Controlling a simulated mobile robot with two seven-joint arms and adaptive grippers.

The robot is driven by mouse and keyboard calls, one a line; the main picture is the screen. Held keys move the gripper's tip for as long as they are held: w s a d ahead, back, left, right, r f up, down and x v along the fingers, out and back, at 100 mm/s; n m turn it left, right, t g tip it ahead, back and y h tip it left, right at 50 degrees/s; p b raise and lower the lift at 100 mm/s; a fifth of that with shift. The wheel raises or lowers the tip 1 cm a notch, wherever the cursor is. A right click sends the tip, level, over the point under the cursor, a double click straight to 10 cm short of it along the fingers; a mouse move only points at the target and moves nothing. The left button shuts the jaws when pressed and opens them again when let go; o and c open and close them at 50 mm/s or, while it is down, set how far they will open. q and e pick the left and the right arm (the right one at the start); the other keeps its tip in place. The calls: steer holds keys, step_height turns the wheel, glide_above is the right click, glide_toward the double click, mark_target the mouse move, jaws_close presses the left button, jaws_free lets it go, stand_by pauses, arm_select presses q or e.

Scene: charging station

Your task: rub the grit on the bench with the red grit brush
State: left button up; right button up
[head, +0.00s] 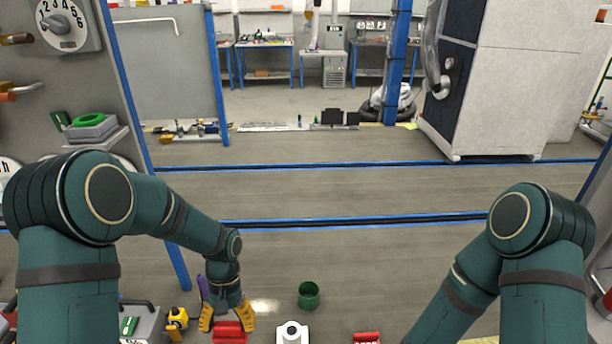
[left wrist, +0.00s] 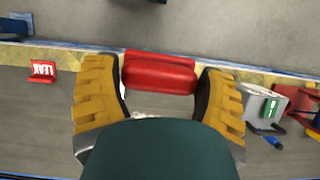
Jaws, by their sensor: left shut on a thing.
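The red grit brush (head: 229,331) is at the bottom of the head view, between the yellow fingers of my left gripper (head: 227,318). In the left wrist view, its rounded red body (left wrist: 160,75) lies across the gap between the two fingers (left wrist: 160,92), and my gripper is shut on it. The brush's underside is hidden.
A green cup (head: 309,295) and a white object (head: 292,333) stand right of the brush. A red LEAK sign (left wrist: 42,71) is farther off. A yellow tool (head: 178,317), a purple handle (head: 203,288) and a grey box (left wrist: 264,104) are on the other side.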

arm_select(q)
steer(key=shift+s+r, duration=0.1)
steer(key=shift+r, duration=0.05)
steer(key=shift+w+d+f+n, duration=0.2)
steer(key=shift+w+f+n, duration=0.1)
steer(key=shift+w+f, duration=0.1)
steer(key=w+d+f+n+t+h+b, duration=0.1)
steer(key=w+d+f+n+t, duration=0.15)
steer(key=w+f+n, duration=0.5)
steer(key=w+d+f+n+t+h, duration=0.1)
steer(key=w+d+f+n+t, duration=0.3)
steer(key=w+n, duration=0.6)
steer(key=w+f+n+t+h+b, duration=0.1)
steer(key=w+f+n, duration=0.6)
steer(key=w+n, duration=0.2)
steer(key=shift+w+d+f+b, duration=0.15)
steer(key=shift+f+b, duration=1.3)
steer(key=shift+f, duration=1.4)
steer(key=shift+f+b, duration=0.35)
steer(key=shift+f, duration=0.6)
